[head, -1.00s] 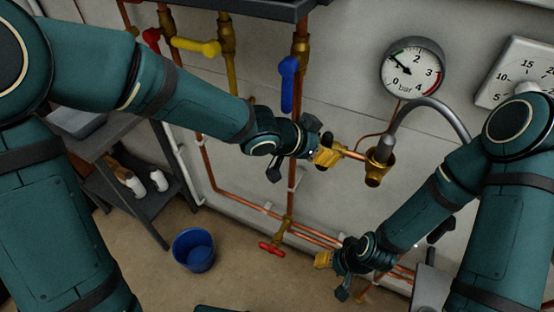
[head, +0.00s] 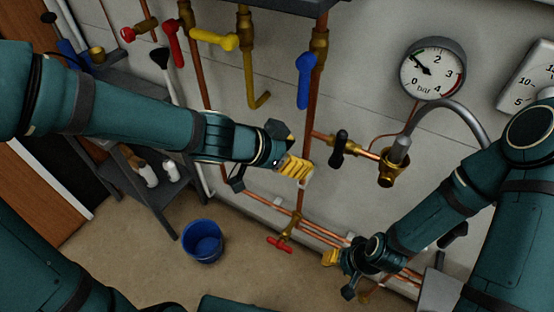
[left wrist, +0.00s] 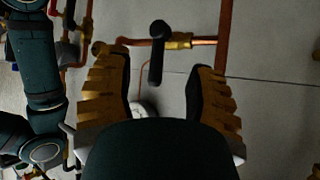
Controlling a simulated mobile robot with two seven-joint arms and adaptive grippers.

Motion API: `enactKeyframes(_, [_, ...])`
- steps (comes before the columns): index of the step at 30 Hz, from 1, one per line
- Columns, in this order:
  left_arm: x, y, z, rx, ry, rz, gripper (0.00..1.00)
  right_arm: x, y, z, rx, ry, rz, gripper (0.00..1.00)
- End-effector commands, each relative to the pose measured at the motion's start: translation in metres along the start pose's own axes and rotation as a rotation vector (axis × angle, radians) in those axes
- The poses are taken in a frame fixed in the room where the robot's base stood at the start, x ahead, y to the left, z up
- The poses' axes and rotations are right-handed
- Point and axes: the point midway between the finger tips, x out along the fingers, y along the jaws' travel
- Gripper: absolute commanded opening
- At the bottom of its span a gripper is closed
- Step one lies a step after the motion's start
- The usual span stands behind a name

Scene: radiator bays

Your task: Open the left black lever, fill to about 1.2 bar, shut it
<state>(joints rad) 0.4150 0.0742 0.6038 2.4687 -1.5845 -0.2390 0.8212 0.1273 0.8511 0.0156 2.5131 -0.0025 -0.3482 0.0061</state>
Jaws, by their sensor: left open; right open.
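The left black lever (head: 338,149) sits on a brass valve in the short copper branch pipe and stands crosswise to that pipe. It also shows in the left wrist view (left wrist: 157,52), ahead of and between the fingers. My left gripper (head: 298,168) is open and empty, below and left of the lever, apart from it in the head view. The round pressure gauge (head: 433,72) has its needle pointing upper left, near 1 bar, by the green mark. My right gripper (head: 338,262) is open and low, near the lower copper pipes.
A grey hose (head: 449,109) arches from the brass fitting (head: 392,170). Blue (head: 305,80), yellow (head: 215,40) and red (head: 172,43) levers are above left. A blue bucket (head: 202,241) stands on the floor. Another black lever (head: 455,234) is partly hidden by my right arm.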

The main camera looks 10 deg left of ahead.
Motion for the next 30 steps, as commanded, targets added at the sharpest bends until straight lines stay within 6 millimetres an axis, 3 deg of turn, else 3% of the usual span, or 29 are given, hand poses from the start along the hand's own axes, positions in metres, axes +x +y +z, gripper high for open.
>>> enactKeyframes(3, [-0.015,0.0,0.011,-0.001,-0.002,-0.002,0.54,0.0,0.0,0.0,0.0,0.0,0.0,0.47])
enactKeyframes(10, [-0.029,0.001,0.023,-0.002,-0.001,0.001,0.54,0.0,0.0,0.0,0.0,0.0,0.0,0.47])
enactKeyframes(30, [-0.028,0.001,0.026,-0.026,0.004,0.008,0.54,0.0,0.0,0.0,0.0,0.0,0.0,0.47])
